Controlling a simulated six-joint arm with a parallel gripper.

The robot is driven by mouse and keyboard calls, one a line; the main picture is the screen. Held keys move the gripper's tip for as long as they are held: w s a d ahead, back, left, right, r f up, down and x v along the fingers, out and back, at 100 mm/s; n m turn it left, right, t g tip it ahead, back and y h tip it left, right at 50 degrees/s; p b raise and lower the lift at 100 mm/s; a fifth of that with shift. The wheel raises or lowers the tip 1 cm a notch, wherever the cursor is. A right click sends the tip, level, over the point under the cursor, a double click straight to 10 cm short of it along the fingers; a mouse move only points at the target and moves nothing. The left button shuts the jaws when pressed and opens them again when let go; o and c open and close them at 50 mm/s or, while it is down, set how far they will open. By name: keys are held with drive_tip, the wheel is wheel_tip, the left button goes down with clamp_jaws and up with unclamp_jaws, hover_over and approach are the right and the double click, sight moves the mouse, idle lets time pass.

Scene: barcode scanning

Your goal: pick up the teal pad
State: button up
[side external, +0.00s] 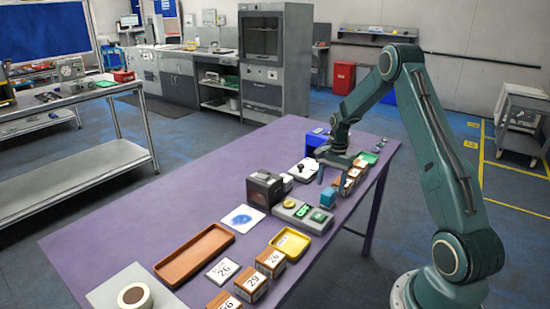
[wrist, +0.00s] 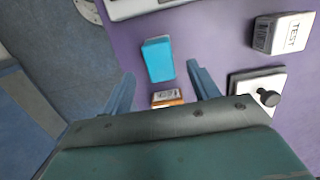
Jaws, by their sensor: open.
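The teal pad (side external: 328,197) is a small block on the purple table, near the right end of a grey panel. It also shows in the wrist view (wrist: 158,59), lying slightly tilted in the picture. My gripper (side external: 332,180) is open above the table, close to the pad in the side view. In the wrist view its two fingers (wrist: 160,70) are spread, with the pad ahead between and beyond their tips. Nothing is seen held, and I cannot tell the exact height of the fingers over the pad.
A small orange-and-white box (wrist: 167,98) sits between the fingers' bases in the wrist view. A white TEST box (wrist: 282,33) and a black-knobbed white plate (wrist: 250,85) lie to the right. The grey panel (side external: 290,211) with green parts and a yellow tray (side external: 289,244) are nearby.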

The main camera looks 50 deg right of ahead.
sight(329, 191)
drive_tip(key=shift+a+f, duration=0.25)
drive_tip(key=shift+f, duration=0.9)
drive_tip(key=shift+a+f, duration=0.2)
drive_tip(key=shift+f, duration=0.95)
drive_tip(key=c, duration=1.1)
